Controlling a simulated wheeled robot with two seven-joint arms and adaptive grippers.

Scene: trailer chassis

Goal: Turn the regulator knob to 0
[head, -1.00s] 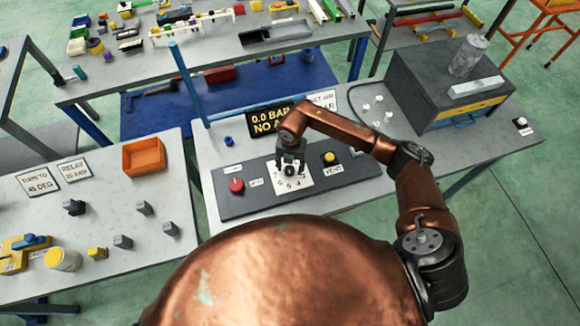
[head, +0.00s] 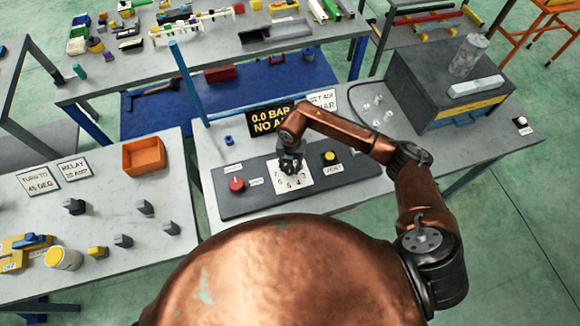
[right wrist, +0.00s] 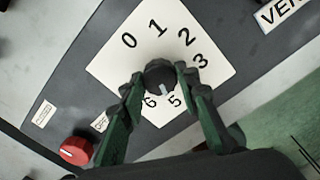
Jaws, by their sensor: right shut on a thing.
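The regulator knob (right wrist: 159,78) is black and round with a white pointer mark. It sits at the middle of a white dial card (right wrist: 110,66) printed with numbers. In the right wrist view the pointer faces down toward the 5, near the gap between 5 and 6; the 0 is at the upper left. My right gripper (head: 290,168) comes down over the dial from above and hides most of the knob in the head view. Its two green-black fingers, seen in the right wrist view (right wrist: 160,76), are shut on the knob's sides. My left gripper is not in view.
A red knob (head: 236,185) is left of the dial and a yellow button (head: 330,158) right of it, on the same dark panel (head: 235,207). A display sign (head: 268,122) stands behind. A large grey box (head: 430,85) fills the bench's right side.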

